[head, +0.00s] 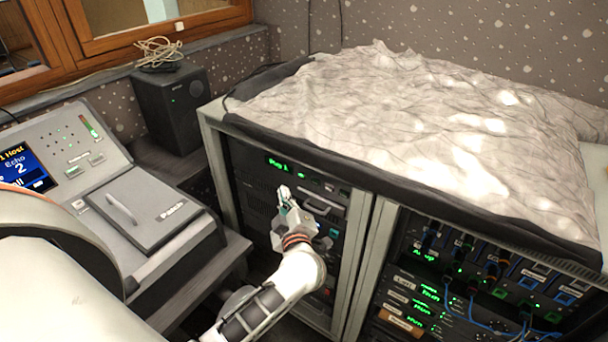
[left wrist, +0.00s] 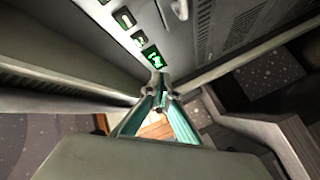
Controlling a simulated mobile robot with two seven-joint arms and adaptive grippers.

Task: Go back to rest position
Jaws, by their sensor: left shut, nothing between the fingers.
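My left gripper (head: 284,196) is in front of the left bay of the rack cabinet (head: 213,125), in the middle of the head view. Its fingers are shut with nothing between them. In the left wrist view, the left gripper's (left wrist: 158,82) two teal fingers meet at the tips, close to a rack panel with lit green displays (left wrist: 152,57). I cannot tell whether the tips touch the panel. My right gripper is not in view.
A grey console (head: 120,200) with a screen stands at the left, close to my left arm. A black speaker (head: 172,105) stands behind it. The cabinet top is covered by a crumpled pale sheet (head: 400,110). Blue cables (head: 470,300) hang in the right bay.

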